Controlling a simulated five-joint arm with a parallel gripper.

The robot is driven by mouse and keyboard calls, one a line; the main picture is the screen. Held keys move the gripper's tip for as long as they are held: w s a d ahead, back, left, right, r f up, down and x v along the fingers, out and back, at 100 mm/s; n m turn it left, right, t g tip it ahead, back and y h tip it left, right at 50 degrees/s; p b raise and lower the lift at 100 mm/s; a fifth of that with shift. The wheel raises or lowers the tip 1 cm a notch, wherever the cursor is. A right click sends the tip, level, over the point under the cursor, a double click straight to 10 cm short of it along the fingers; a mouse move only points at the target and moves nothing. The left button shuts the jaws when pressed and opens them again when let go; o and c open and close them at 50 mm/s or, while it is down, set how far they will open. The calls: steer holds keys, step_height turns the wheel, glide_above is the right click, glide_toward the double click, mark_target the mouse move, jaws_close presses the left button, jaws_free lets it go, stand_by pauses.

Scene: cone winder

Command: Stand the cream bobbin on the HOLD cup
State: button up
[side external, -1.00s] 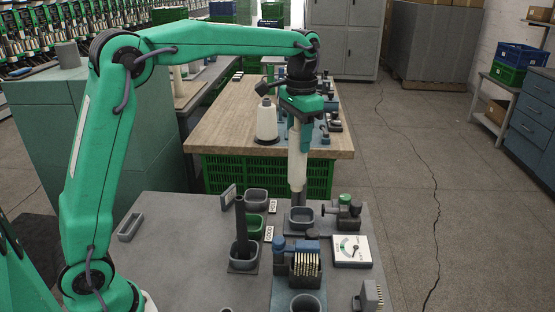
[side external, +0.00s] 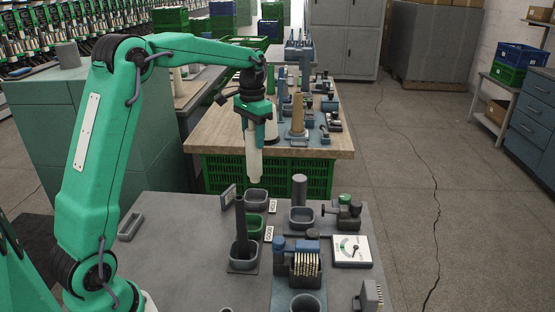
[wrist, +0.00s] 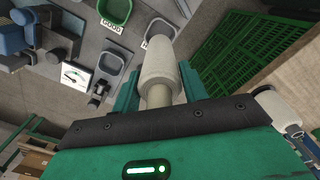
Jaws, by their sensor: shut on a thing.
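The cream bobbin (side external: 254,165) hangs upright, narrow end down, from my gripper (side external: 253,128), which is shut on its upper part. In the side view its lower tip shows just above the back rim of the HOLD cup (side external: 257,205); they look apart. The wrist view shows the bobbin (wrist: 155,68) between my gripper's fingers (wrist: 158,88), its far end hiding part of the HOLD cup and label (wrist: 148,43).
The green-lined GOOD cup (side external: 254,232) is in front of the HOLD cup. A dark post stands in a cup (side external: 243,262) beside it. A grey post (side external: 299,190) rises behind another grey cup (side external: 302,226). A dial gauge (side external: 351,251) is at right.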

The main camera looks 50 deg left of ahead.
mark_target(254, 163)
steer(key=shift+f, duration=3.5)
stand_by(0.4)
steer(key=shift+f, duration=1.05)
stand_by(0.5)
steer(key=o, duration=1)
steer(key=shift+r, duration=0.1)
